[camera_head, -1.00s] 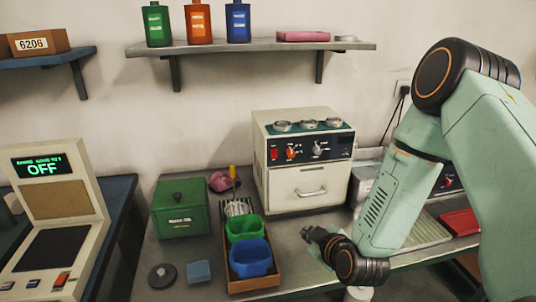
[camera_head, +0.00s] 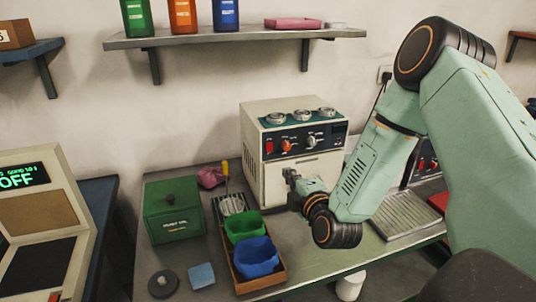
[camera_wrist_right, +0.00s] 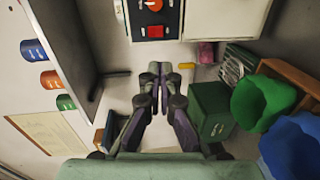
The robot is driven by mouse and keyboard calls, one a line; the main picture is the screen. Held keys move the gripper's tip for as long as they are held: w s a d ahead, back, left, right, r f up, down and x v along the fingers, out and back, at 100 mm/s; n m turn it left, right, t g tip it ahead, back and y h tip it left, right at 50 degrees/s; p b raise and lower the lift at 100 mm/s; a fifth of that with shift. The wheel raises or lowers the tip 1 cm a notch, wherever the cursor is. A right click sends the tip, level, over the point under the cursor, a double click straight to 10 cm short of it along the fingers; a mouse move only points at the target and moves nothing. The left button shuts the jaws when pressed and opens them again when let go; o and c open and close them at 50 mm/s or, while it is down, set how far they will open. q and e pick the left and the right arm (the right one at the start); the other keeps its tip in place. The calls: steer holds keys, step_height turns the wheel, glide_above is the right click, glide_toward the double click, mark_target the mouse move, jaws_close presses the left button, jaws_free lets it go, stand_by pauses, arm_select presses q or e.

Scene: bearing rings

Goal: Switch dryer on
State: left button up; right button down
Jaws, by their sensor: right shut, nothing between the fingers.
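The cream dryer box (camera_head: 268,185) stands at the back of the bench, with a drawer front and round dishes on top. Its dark control panel (camera_head: 325,130) carries a red switch (camera_head: 269,147), an orange knob (camera_head: 287,145) and a pale knob (camera_head: 311,141). My right gripper (camera_head: 289,174) is shut and empty in front of the dryer, below the panel. In the right wrist view its fingertips (camera_wrist_right: 158,67) lie together, apart from the red switch (camera_wrist_right: 155,31) in the picture. The orange knob (camera_wrist_right: 154,5) is at the top edge there. My left gripper is not in view.
A green box (camera_head: 173,222), a wooden tray (camera_head: 268,284) with green and blue bins, a blue block (camera_head: 201,275) and a dark disc (camera_head: 162,284) are left of my arm. A shelf (camera_head: 190,40) hangs above. A ribbed tray (camera_head: 402,216) lies right.

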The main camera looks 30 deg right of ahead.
steer(key=b, duration=0.1)
glide_toward(270, 151)
steer(key=shift+n, duration=0.3)
steer(key=x, duration=0.5)
steer(key=shift+r, duration=0.15)
steer(key=shift+w+d, duration=0.2)
steer(key=shift+w, duration=0.15)
steer(key=shift+w+f, duration=0.25)
steer(key=shift+w, duration=0.4)
steer(key=shift+s+r, duration=0.15)
steer(key=shift+s, duration=0.05)
